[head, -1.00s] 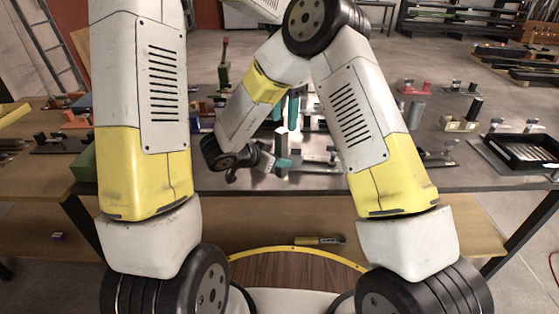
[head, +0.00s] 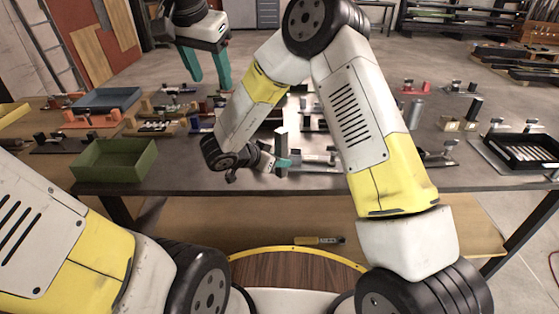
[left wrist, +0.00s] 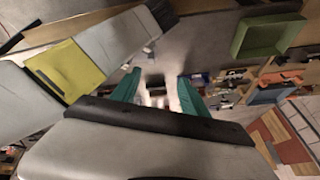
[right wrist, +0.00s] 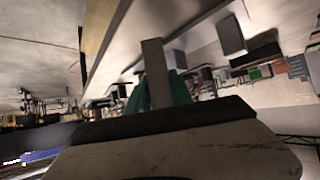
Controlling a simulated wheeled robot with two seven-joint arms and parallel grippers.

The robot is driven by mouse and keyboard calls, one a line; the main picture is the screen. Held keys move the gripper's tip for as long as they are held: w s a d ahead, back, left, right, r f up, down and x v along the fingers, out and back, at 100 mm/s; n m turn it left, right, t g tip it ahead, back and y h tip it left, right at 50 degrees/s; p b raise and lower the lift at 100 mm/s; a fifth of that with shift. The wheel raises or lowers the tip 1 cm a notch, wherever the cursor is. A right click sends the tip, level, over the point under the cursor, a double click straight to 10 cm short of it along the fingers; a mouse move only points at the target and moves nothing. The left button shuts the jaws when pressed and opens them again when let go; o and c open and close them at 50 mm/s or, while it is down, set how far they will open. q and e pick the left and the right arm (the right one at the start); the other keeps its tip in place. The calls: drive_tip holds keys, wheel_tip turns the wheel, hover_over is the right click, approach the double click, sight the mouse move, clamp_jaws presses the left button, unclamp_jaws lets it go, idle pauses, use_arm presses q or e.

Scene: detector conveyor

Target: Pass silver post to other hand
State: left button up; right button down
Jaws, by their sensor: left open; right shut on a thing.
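The silver post (head: 281,143) stands roughly upright in my right gripper (head: 283,163), above the near edge of the dark table. In the right wrist view the post (right wrist: 155,72) rises from between the green fingers (right wrist: 160,92), which are shut on it. My left gripper (head: 207,68) is raised at the upper left of the head view, well apart from the post. Its two green fingers point down, spread and empty. In the left wrist view the fingers (left wrist: 153,90) are also apart with nothing between them.
A green open bin (head: 115,160) sits at the table's left, with a blue tray (head: 107,99) behind it. Several fixtures stand along the table (head: 330,183). A black tray (head: 525,152) is at the right. A yellow-handled tool (head: 318,240) lies on the lower shelf.

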use_arm(q)
drive_tip(key=s+a+n+t+h, duration=0.1)
drive_tip(key=s+a+n+t, duration=0.15)
drive_tip(key=s, duration=0.45)
drive_tip(key=s+d+f+g+h, duration=0.1)
drive_tip(key=s+d+f, duration=0.1)
drive_tip(key=d+f, duration=0.4)
drive_tip(key=shift+s+f, duration=0.4)
drive_tip(key=shift+f, duration=0.4)
drive_tip(key=shift+d+n, duration=0.1)
drive_tip(key=shift+n, duration=0.15)
